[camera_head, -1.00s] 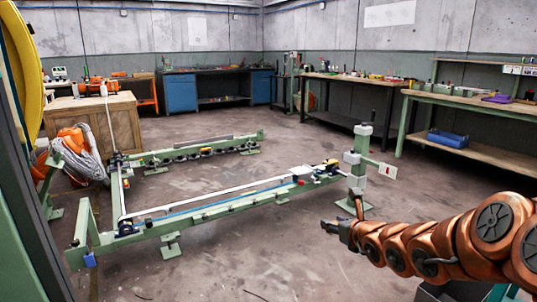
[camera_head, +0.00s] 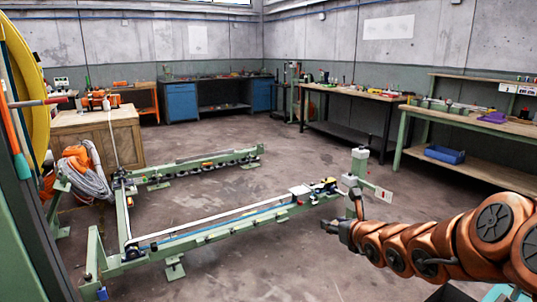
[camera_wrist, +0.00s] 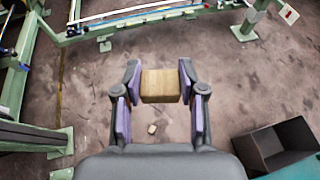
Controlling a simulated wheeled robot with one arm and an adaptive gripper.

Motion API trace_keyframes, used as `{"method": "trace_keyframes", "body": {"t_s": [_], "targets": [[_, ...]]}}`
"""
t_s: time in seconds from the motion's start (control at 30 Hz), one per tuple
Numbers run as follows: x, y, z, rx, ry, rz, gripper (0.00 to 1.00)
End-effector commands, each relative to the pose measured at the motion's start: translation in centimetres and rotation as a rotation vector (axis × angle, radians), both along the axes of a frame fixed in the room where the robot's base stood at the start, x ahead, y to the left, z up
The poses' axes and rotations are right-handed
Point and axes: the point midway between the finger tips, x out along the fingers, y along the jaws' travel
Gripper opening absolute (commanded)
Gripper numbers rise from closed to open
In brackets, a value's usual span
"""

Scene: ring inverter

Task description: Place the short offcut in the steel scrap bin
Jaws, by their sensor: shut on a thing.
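A short tan block, which looks like the offcut (camera_wrist: 160,86), sits between the fingertips of my gripper (camera_wrist: 160,80) in the wrist view. The fingers are shut on its left and right sides, and it is held above the floor. In the head view my gripper (camera_head: 340,229) is at the right of the frame, and the block cannot be made out there. A dark, open-topped box (camera_wrist: 248,152), which looks like the steel scrap bin, is at the lower right of the wrist view, right of my gripper and apart from it. Its inside looks dark and empty.
A green frame with rails (camera_head: 215,238) stands on the floor to the left, with a post (camera_head: 357,165) near my gripper. A small tan piece (camera_wrist: 152,129) lies on the floor. A teal surface (camera_wrist: 298,170) adjoins the box. Workbenches (camera_head: 470,122) stand behind.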

Motion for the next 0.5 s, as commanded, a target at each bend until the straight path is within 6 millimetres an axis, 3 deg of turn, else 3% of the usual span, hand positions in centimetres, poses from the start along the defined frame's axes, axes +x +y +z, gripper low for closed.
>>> {"method": "trace_keyframes", "body": {"t_s": [0.03, 0.5], "targets": [[0.0, 0.0, 1.9, 0.0, 0.0, 0.0, 0.26], [0.0, 0.0, 10.4, 0.0, 0.0, 0.0, 0.26]]}}
